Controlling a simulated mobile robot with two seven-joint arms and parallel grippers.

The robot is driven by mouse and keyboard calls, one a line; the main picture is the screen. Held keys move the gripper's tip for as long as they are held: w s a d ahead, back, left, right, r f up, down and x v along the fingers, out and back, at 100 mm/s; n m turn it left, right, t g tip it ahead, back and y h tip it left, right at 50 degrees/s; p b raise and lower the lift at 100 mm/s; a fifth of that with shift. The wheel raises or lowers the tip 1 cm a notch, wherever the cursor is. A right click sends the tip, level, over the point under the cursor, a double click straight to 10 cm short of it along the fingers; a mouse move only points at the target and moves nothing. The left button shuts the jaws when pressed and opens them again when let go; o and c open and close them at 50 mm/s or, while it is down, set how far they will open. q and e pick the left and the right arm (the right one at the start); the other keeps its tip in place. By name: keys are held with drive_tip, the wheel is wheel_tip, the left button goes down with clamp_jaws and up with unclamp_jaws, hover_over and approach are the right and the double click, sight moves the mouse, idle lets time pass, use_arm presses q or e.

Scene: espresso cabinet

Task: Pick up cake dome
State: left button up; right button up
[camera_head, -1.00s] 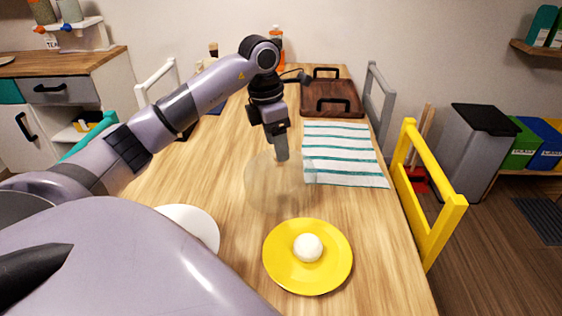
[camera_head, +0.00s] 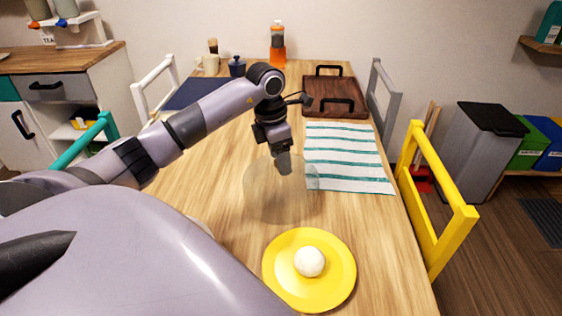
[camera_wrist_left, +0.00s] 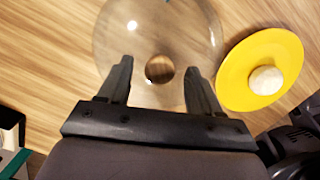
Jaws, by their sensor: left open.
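The cake dome (camera_head: 268,196) is a clear, see-through dome standing on the wooden table, left of the striped cloth. It also shows in the left wrist view (camera_wrist_left: 130,40), with a round wooden-coloured knob (camera_wrist_left: 159,69) on top. My left gripper (camera_head: 284,168) is just above the dome's top in the head view. In the left wrist view its two fingers (camera_wrist_left: 158,80) are apart, with the knob between them and clear space on both sides. Whether the fingertips are level with the knob is hard to tell. My right gripper is not in view.
A yellow plate (camera_head: 282,281) with a white ball (camera_head: 309,262) is nearer than the dome. A striped cloth (camera_head: 345,160) lies to the right, a brown tray (camera_head: 345,106) behind it. A yellow chair (camera_head: 434,200) stands at the right edge. Bare table lies left of the dome.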

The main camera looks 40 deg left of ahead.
use_arm(q)
drive_tip(key=shift+f, duration=0.35)
clamp_jaws()
